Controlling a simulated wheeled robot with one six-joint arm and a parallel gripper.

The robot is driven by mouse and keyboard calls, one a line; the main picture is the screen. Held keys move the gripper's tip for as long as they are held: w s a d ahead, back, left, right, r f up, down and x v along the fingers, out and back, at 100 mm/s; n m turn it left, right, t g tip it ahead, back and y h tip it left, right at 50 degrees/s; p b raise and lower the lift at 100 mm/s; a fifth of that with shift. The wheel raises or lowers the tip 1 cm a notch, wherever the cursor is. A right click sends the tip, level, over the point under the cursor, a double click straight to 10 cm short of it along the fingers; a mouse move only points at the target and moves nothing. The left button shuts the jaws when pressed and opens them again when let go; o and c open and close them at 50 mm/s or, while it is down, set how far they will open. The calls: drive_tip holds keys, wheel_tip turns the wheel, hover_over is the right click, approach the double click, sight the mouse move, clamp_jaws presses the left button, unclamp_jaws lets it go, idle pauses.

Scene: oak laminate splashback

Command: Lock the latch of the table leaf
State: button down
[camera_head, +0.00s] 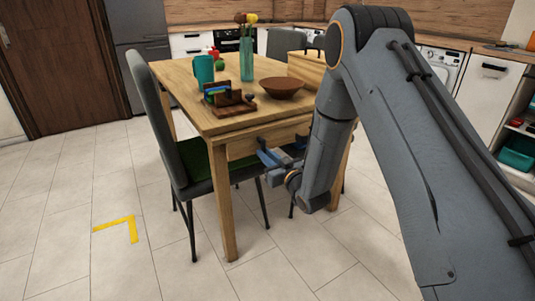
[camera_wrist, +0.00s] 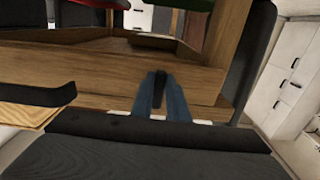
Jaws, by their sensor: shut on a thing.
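The wooden table (camera_head: 195,88) stands in the middle of the head view. A wooden panel (camera_head: 250,143), seemingly the table leaf, hangs below the near edge of its top. My gripper (camera_head: 268,157) is at this panel, low at the table's near side. In the wrist view my gripper (camera_wrist: 160,82) has its two blue-grey fingers close together on a small dark piece, seemingly the latch (camera_wrist: 160,91), in front of a wooden board (camera_wrist: 90,78). The fingers hide much of the latch, and its locked state cannot be told.
A grey chair (camera_head: 148,100) with a green seat stands close at the table's left. A teal cup (camera_head: 204,70), a vase (camera_head: 246,60), a brown bowl (camera_head: 281,88) and a dark wooden holder (camera_head: 230,103) are on top. Floor at the left is clear around a yellow corner mark (camera_head: 131,226).

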drive_tip(key=c, duration=1.7)
unclamp_jaws()
drive_tip(key=shift+p+v, duration=0.45)
drive_tip(key=shift+v, duration=3.45)
